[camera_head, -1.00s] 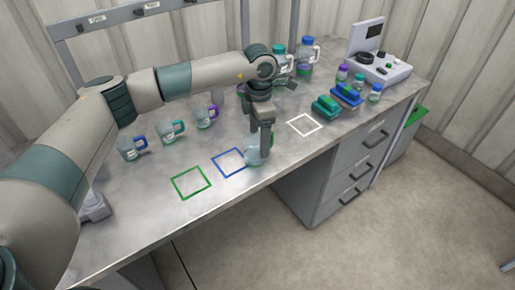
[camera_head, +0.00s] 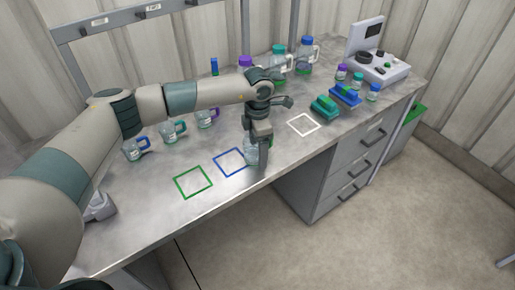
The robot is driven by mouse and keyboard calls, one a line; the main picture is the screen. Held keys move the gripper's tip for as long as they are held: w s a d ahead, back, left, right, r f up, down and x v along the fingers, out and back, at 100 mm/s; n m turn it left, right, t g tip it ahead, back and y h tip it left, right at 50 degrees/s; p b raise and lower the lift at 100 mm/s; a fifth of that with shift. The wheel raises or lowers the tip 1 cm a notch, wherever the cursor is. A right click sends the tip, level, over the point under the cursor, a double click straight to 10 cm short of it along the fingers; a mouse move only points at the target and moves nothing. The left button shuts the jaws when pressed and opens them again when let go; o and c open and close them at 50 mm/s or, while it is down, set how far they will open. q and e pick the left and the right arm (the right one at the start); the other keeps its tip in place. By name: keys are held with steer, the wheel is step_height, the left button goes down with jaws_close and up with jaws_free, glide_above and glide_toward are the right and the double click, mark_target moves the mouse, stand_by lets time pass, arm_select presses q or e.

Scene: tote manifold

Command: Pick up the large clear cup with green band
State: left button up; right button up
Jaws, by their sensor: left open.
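A clear cup (camera_head: 250,154) stands on the grey bench near its front edge, just right of the blue square outline. A small green part shows at its right side, behind my gripper. My left gripper (camera_head: 262,160) points down at this cup and is open, with its fingers covering part of the cup. I cannot tell whether the fingers touch the cup. A smaller clear cup with a green band (camera_head: 173,130) stands further left, between a blue-banded cup (camera_head: 135,148) and a purple-banded cup (camera_head: 207,117). My right gripper is not in view.
Green (camera_head: 193,182), blue (camera_head: 231,162) and white (camera_head: 304,125) square outlines mark the bench. Large lidded bottles, including a blue-lidded one (camera_head: 306,58), stand at the back. A white device (camera_head: 376,66), small bottles and racks (camera_head: 345,97) stand at right.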

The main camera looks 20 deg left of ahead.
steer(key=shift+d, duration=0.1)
arm_select(q)
steer(key=c, duration=1.2)
steer(key=shift+r, duration=0.35)
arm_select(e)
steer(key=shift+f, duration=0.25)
arm_select(q)
steer(key=shift+r+b, duration=1.05)
steer(key=shift+r, duration=0.45)
steer(key=shift+w+d+r, duration=0.1)
steer(key=shift+d+r, duration=0.15)
steer(key=shift+d, duration=0.05)
steer(key=w+d+r+b, duration=0.2)
steer(key=d+r+b, duration=0.2)
steer(key=d, duration=0.6)
steer(key=shift+w+d+r+b, duration=0.2)
steer(key=shift+d+r+b, duration=0.2)
steer(key=shift+r, duration=1)
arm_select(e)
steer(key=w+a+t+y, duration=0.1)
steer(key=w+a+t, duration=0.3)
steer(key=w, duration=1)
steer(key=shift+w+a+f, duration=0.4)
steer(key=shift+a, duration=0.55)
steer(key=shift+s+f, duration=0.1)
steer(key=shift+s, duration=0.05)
